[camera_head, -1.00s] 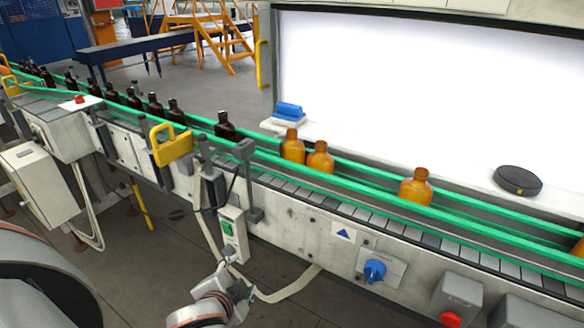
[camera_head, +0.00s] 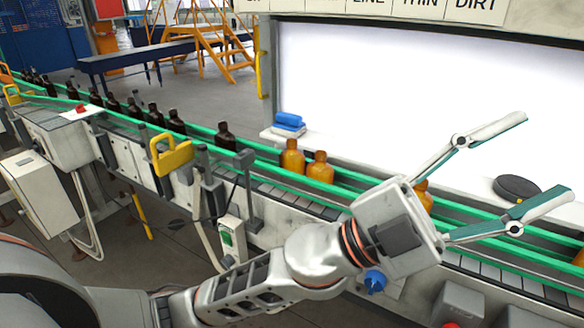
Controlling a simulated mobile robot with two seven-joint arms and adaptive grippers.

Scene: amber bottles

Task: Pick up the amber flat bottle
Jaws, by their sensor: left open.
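Several amber bottles stand on the conveyor between green rails. Two amber bottles, one (camera_head: 292,158) and another (camera_head: 320,169), stand close together left of my left gripper. A third amber bottle (camera_head: 424,194) is mostly hidden behind my gripper's palm. Another amber bottle (camera_head: 579,252) shows only in part at the right edge. I cannot tell which is the flat one. My left gripper (camera_head: 545,158) is open, its fingers spread wide and empty over the right part of the conveyor. My right gripper is not in view.
Several dark bottles (camera_head: 225,136) stand farther left on the conveyor. A black round puck (camera_head: 516,188) lies on the white ledge near my fingers. Blue blocks (camera_head: 288,122) lie on the ledge's left end. A yellow handle (camera_head: 171,155) rises at the conveyor's near side.

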